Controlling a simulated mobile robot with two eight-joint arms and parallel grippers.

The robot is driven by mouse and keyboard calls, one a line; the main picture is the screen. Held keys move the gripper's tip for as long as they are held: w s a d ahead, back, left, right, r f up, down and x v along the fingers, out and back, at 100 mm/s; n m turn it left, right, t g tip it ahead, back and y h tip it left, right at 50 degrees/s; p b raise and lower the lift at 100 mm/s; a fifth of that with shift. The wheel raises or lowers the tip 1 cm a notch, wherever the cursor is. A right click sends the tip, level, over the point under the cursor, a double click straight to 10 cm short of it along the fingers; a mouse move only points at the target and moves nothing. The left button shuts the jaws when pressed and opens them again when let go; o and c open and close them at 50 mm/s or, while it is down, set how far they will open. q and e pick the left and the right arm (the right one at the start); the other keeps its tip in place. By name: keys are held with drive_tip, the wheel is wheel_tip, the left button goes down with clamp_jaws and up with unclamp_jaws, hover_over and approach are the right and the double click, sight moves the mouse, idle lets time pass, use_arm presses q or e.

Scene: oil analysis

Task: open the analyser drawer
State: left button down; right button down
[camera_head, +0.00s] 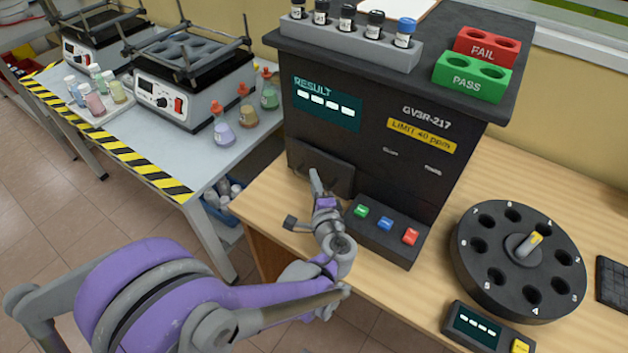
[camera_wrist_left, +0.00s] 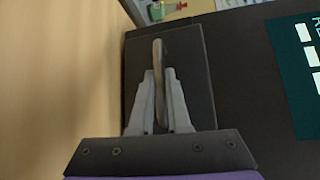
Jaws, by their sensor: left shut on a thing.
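The black analyser (camera_head: 370,120) stands on the wooden bench. Its drawer front (camera_head: 325,172) is a dark panel low on the left of its face, and it looks flush or nearly so. In the left wrist view the drawer front (camera_wrist_left: 193,75) fills the middle, with a pale bar handle (camera_wrist_left: 159,75) on it. My left gripper (camera_head: 317,182) is at the drawer front. In the left wrist view its two fingers (camera_wrist_left: 160,100) are shut on the handle, one on each side. My right gripper is not in view.
A button panel (camera_head: 385,228) juts out just right of my left gripper. A black numbered carousel (camera_head: 518,262) and a small display box (camera_head: 486,328) stand farther right. Vials in a rack (camera_head: 350,42) and red and green blocks sit on top of the analyser.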

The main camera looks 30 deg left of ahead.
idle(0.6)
use_arm(q)
drive_tip(key=s, duration=0.8)
drive_tip(key=s+a, duration=0.1)
drive_tip(key=s, duration=0.4)
drive_tip(key=shift+s+p, duration=0.1)
drive_tip(key=shift+p, duration=0.25)
drive_tip(key=c, duration=0.9)
unclamp_jaws()
drive_tip(key=p+v, duration=0.1)
drive_tip(key=v, duration=0.9)
drive_tip(key=shift+s+d, duration=0.25)
